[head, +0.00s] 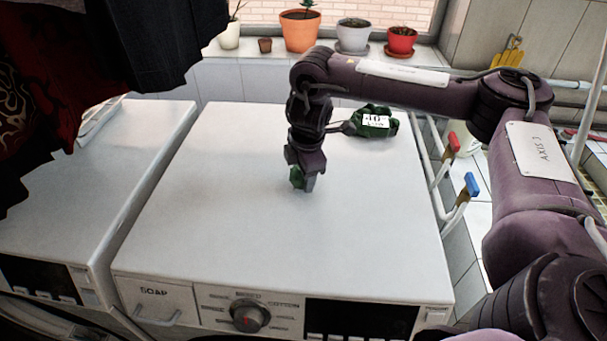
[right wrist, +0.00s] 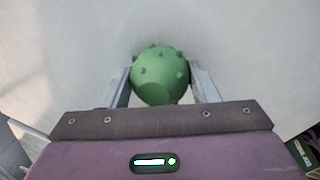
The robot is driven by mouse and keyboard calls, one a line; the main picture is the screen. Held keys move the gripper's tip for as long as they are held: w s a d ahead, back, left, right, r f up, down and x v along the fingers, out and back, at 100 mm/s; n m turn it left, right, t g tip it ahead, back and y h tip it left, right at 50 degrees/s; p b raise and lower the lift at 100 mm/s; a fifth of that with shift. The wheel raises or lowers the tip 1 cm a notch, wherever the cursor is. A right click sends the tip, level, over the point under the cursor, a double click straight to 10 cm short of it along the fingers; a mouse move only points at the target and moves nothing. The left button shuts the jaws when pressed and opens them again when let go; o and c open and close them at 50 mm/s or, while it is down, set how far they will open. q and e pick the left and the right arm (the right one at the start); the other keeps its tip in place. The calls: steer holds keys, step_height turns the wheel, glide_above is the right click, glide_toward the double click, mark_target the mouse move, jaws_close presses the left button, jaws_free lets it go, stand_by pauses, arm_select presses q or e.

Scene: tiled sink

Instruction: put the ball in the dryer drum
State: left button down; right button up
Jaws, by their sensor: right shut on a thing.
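A green ball with small knobs (right wrist: 160,76) sits between the two fingers of my right gripper (right wrist: 160,88) in the right wrist view. In the head view my right gripper (head: 303,183) points down over the white machine top (head: 220,200), shut on the ball (head: 297,177), which is mostly hidden by the fingers. I cannot tell whether the ball touches the top. The dryer drum is not in view; only the front panel with a round dial (head: 249,315) and a soap drawer (head: 160,303) shows below the top. My left gripper is not in view.
A dark green bundle with a white label (head: 376,122) lies at the back right of the top. A second white machine (head: 95,180) stands at the left, with dark clothes (head: 120,50) hanging above. Red and blue valve handles (head: 467,188) stick out at the right. Potted plants (head: 300,30) line the windowsill.

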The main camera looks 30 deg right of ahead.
steer(key=shift+f, duration=0.45)
steer(key=shift+f, duration=0.15)
steer(key=o, duration=1.1)
